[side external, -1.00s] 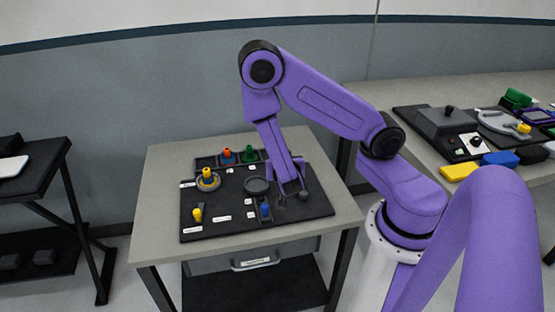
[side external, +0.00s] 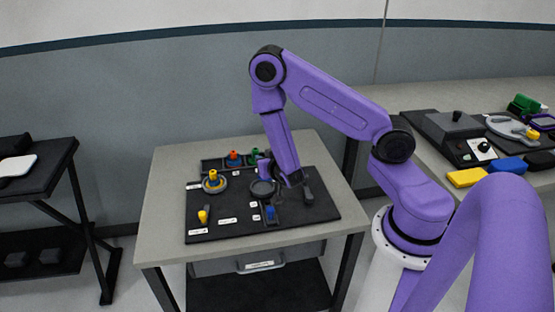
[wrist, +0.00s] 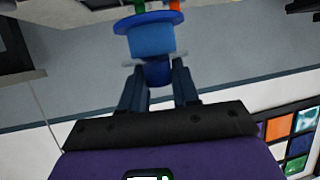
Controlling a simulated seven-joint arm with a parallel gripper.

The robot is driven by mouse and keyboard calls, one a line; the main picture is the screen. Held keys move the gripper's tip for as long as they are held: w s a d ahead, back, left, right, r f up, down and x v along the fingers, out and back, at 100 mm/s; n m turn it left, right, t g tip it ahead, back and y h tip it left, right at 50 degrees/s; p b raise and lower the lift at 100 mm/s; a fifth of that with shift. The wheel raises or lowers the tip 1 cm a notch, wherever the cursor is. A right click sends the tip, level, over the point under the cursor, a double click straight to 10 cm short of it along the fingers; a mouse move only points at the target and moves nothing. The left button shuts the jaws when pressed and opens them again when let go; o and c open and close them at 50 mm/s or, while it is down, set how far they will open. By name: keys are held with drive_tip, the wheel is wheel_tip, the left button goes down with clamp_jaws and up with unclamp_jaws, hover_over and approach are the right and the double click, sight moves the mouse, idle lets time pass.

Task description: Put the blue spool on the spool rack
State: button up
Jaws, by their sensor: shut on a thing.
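In the wrist view, my gripper (wrist: 157,88) is shut on the blue spool (wrist: 152,42). The spool is a blue cylinder with a wide flange at its far end and a rounded dark blue end between my fingers. In the side view, my gripper (side external: 287,180) is above the right part of the black board, tilted to the left. A blue-purple shape (side external: 264,167) at its left appears to be the spool, partly hidden. The spool rack appears to be the dark tray (side external: 211,166) at the back of the board, holding an orange-topped piece (side external: 234,157) and a green piece (side external: 255,154).
A yellow-topped piece (side external: 213,178) stands on a round grey base at the board's left. A small yellow peg (side external: 203,216) is at front left. A small blue piece (side external: 270,212) sits in a dark slot. A grey disc (side external: 262,189) lies near my gripper.

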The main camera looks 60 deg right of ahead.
drive_tip(key=w+d+n+t+y, duration=0.2)
drive_tip(key=w+d+n+y, duration=0.4)
drive_tip(key=d+y, duration=0.15)
drive_tip(key=s+d+r+n+y, duration=0.2)
drive_tip(key=s+d+n+y, duration=0.3)
drive_tip(key=s+d, duration=0.25)
drive_tip(key=shift+g+y, duration=0.25)
drive_tip(key=shift+g, duration=0.05)
drive_tip(key=shift+w+d+f, duration=1.05)
drive_tip(key=shift+w+f, duration=0.6)
drive_tip(key=shift+w, duration=0.3)
drive_tip(key=shift+w+d+f, duration=1.1)
drive_tip(key=shift+w+f, duration=0.55)
drive_tip(key=shift+w, duration=0.35)
drive_tip(key=shift+w+d+f, duration=1.05)
drive_tip(key=shift+w+f, duration=0.6)
drive_tip(key=shift+w, duration=0.3)
drive_tip(key=shift+f, duration=1.5)
drive_tip(key=shift+f, duration=0.1)
